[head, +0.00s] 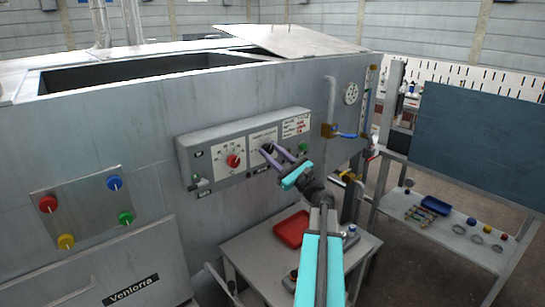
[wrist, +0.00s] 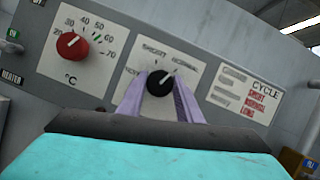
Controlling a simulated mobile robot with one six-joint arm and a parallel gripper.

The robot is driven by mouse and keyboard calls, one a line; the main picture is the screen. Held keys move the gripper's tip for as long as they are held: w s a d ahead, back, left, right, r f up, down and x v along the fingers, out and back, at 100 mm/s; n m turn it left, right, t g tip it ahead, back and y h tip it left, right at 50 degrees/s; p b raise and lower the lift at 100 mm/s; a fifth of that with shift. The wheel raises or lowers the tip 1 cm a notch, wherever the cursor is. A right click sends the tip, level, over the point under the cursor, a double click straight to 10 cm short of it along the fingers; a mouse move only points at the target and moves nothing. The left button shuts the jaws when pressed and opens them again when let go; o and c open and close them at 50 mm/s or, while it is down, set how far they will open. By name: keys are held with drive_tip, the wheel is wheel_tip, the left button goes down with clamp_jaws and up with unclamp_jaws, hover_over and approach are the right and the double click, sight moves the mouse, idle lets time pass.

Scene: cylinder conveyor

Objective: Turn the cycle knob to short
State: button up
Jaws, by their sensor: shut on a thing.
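The black cycle knob (wrist: 159,83) sits on a pale dial plate in the middle of the control panel. Its white pointer mark leans toward the upper right in the wrist view. The lettering around it is too blurred to read surely. It also shows small in the head view (head: 266,148). My gripper (wrist: 161,86) has its two purple fingers on either side of the knob, shut on it. In the head view my gripper (head: 269,151) reaches the panel from the lower right.
A red temperature knob (wrist: 70,45) is left of the cycle knob. A sign (wrist: 250,96) with red words is at right. Below the panel stands a table with a red tray (head: 292,229). Pipes and a blue-handled valve (head: 347,135) are right of the panel.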

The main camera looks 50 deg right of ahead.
drive_tip(key=n+y+b, duration=0.1)
drive_tip(key=n+b, duration=0.1)
drive_tip(key=n+g+y+b, duration=0.1)
drive_tip(key=n+b, duration=0.2)
drive_tip(key=n+y+b, duration=0.1)
drive_tip(key=n+b, duration=0.2)
drive_tip(key=shift+d+f+g+y, duration=0.15)
drive_tip(key=shift+d+g+y, duration=0.05)
drive_tip(key=shift+g+y, duration=0.1)
drive_tip(key=n+b, duration=0.1)
drive_tip(key=n, duration=0.1)
drive_tip(key=n+g+y+b, duration=0.1)
drive_tip(key=b, duration=0.1)
drive_tip(key=n+b, duration=0.1)
drive_tip(key=n, duration=0.1)
drive_tip(key=shift+r+n+g, duration=0.25)
drive_tip(key=shift+n+g, duration=0.05)
drive_tip(key=shift+g, duration=0.1)
drive_tip(key=shift+a, duration=0.1)
drive_tip(key=o, duration=1)
drive_tip(key=shift+o, duration=0.2)
drive_tip(key=shift+s, duration=0.1)
drive_tip(key=b+v, duration=0.2)
drive_tip(key=v, duration=1.1)
drive_tip(key=shift+s+d+b, duration=0.25)
drive_tip(key=shift+s+b, duration=0.05)
drive_tip(key=shift+b, duration=0.1)
